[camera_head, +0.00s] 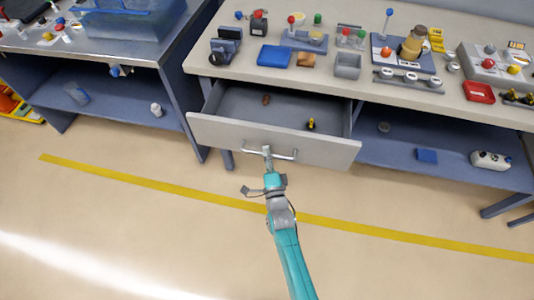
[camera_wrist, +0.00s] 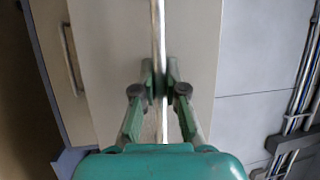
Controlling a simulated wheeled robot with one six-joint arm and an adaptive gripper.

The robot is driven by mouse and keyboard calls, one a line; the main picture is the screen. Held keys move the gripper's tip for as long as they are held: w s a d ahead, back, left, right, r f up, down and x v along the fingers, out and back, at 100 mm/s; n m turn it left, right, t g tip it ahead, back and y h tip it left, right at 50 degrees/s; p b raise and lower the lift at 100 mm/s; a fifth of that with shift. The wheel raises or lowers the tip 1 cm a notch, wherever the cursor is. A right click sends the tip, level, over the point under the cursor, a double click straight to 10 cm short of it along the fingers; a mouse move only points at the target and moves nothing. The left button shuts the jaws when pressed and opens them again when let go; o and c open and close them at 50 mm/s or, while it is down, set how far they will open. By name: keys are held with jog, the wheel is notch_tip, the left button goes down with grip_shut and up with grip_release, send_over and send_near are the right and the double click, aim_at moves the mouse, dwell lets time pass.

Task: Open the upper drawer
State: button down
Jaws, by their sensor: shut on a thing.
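The upper drawer (camera_head: 230,132) under the workbench stands pulled out, its inside showing from above. Its grey bar handle (camera_head: 286,156) is on the front panel. In the wrist view my gripper (camera_wrist: 160,82) is shut on the handle bar (camera_wrist: 158,28), with one finger on each side. The drawer front (camera_wrist: 190,55) lies behind the fingers. Inside the drawer lie a small brown thing (camera_head: 266,99) and a small yellow and black thing (camera_head: 311,124).
The workbench top (camera_head: 300,85) above carries many small parts. A blue lower shelf (camera_head: 450,150) is to the right. A second bench (camera_head: 140,55) stands at the left. The floor in front is clear, crossed by a yellow line (camera_head: 150,183). A second handle (camera_wrist: 70,60) shows in the wrist view.

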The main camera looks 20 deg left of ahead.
jog(key=shift+s, duration=0.15)
jog(key=shift+f, duration=0.1)
jog(key=c, duration=1.2)
grip_release()
jog(key=v, duration=1.2)
